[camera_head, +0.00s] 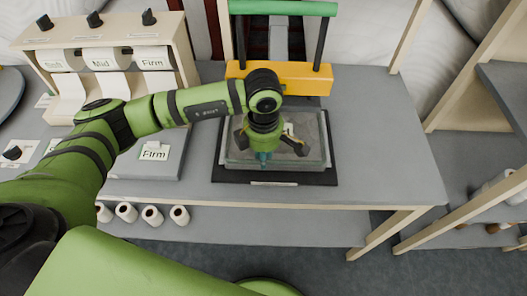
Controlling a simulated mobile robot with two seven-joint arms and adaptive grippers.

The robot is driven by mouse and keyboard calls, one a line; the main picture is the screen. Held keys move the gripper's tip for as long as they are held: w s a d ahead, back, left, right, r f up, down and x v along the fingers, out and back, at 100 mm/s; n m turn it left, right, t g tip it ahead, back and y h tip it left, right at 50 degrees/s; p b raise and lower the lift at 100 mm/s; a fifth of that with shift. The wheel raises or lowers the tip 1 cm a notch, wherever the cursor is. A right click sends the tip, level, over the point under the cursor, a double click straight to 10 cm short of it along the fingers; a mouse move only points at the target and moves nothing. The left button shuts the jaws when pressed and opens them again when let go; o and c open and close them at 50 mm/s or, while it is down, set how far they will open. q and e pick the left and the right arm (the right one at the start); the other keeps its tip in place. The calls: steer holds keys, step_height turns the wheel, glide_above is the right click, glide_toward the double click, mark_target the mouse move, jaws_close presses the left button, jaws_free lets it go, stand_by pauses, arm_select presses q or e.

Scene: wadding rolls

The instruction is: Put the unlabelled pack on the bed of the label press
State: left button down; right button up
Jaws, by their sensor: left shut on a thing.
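The label press has a green handle bar (283,8) on black posts, a yellow crossbar (300,80) and a black bed (318,178) at its foot. A clear-walled, greyish pack (312,162) is over the bed, roughly within its outline; I see no printed label on its visible parts. My left gripper (268,147) points down over the middle of the pack and is shut on it, covering part of its top. I cannot tell whether the pack's underside touches the bed. My right gripper is not in view.
A wooden dispenser (108,52) with Soft, Mid and Firm label strips stands at the back left. A Firm card (154,152) lies on a grey block left of the press. Several white rolls (152,215) sit on the lower shelf. The grey tabletop (385,140) right of the press is clear.

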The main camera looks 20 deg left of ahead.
arm_select(q)
steer(key=shift+f, duration=0.15)
steer(key=shift+f, duration=0.1)
steer(key=shift+f+b, duration=0.15)
steer(key=shift+b, duration=0.15)
steer(key=c, duration=1.2)
jaws_free()
